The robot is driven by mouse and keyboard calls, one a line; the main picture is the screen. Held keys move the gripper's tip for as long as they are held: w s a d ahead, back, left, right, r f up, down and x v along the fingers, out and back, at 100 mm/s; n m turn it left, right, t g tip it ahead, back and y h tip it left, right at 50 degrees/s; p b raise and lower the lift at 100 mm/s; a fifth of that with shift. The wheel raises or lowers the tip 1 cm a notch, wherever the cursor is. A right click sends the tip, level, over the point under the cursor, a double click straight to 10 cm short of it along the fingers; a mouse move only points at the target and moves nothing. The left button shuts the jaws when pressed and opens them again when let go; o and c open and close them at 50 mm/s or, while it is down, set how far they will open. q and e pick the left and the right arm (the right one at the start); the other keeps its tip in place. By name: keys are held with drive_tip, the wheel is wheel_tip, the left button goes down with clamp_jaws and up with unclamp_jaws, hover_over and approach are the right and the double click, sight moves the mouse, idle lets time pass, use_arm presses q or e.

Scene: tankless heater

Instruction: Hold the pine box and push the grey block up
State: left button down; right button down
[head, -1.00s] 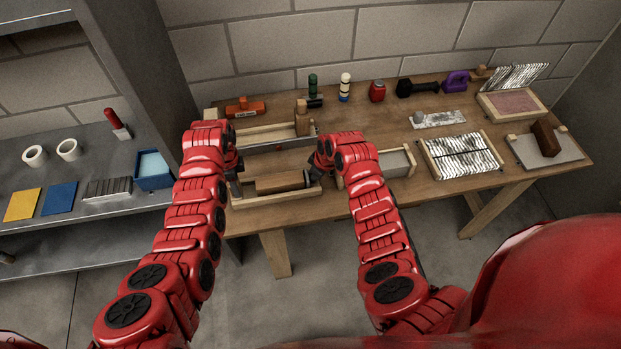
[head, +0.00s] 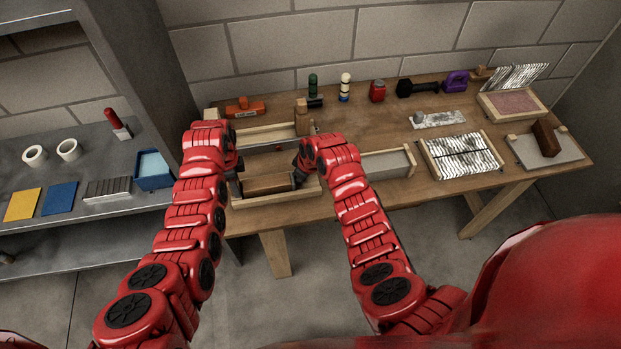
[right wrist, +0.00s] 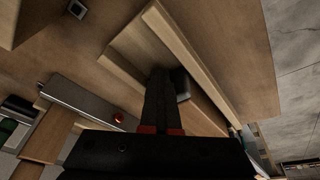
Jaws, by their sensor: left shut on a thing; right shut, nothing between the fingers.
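The pine box (head: 275,200) is a long, open-topped tray at the table's front left edge. A brown wooden piece (head: 268,184) lies inside it. My left gripper (head: 236,187) is shut on the box at its left end; the exact grip is hard to see. The dark grey block (head: 297,180) is at the right end of the brown piece, partly hidden by my right gripper (head: 300,170). My right gripper is shut and empty, reaching down into the box. In the right wrist view its fingers sit beside the grey block (right wrist: 182,84), apparently touching it, near the box's long wall (right wrist: 185,50).
Behind the box stands another wooden tray (head: 265,136) with a metal edge. A second pale tray (head: 388,163) lies just right of my right arm, and a slatted frame (head: 463,157) beyond it. Bare tabletop (head: 360,120) shows at the middle.

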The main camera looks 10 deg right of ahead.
drive_tip(key=shift+d, duration=0.45)
wheel_tip(320, 180, up, 7)
idle(0.6)
use_arm(q)
drive_tip(key=shift+c, duration=1.8)
unclamp_jaws()
drive_tip(key=shift+r, duration=0.1)
wheel_tip(320, 180, up, 7)
drive_tip(key=shift+r, duration=0.1)
